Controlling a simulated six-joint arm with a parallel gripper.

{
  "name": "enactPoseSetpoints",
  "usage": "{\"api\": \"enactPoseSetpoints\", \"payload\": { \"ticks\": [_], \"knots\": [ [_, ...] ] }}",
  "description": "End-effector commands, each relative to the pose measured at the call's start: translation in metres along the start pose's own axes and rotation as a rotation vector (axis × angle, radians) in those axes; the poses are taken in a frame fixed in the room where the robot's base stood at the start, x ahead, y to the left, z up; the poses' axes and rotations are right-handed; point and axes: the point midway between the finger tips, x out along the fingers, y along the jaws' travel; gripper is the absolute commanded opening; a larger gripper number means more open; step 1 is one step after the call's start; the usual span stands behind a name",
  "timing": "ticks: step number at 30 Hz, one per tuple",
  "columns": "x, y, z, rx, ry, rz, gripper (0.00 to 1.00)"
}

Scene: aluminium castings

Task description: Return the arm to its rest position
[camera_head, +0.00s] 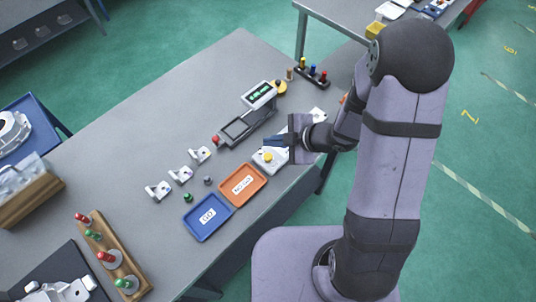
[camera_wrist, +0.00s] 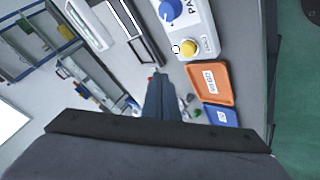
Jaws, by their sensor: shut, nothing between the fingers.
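My arm stands at the right in the head view, bent over the edge of the grey table (camera_head: 120,130). My gripper (camera_head: 268,141) is above the table, next to a white box with a yellow knob (camera_head: 270,160). Its fingers are together and empty; they also show in the wrist view (camera_wrist: 158,82), pointing away from the camera. Several small pale castings (camera_head: 181,175) lie in a row left of the gripper, clear of it.
An orange tray (camera_head: 228,198) and a blue tray (camera_head: 190,222) lie along the table's near edge. A wooden rack with red and green handles (camera_head: 112,247) stands at the lower left.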

Motion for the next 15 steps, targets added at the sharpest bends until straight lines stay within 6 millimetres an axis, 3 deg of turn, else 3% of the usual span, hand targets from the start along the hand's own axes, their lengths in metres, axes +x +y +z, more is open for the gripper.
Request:
{"api": "enactPoseSetpoints", "payload": {
  "ticks": [10,15],
  "knots": [
    [0.0,-0.001,0.002,0.036,-0.007,-0.004,0.0],
    [-0.004,-0.018,0.04,0.164,-0.166,-0.06,0.0]
  ]
}}
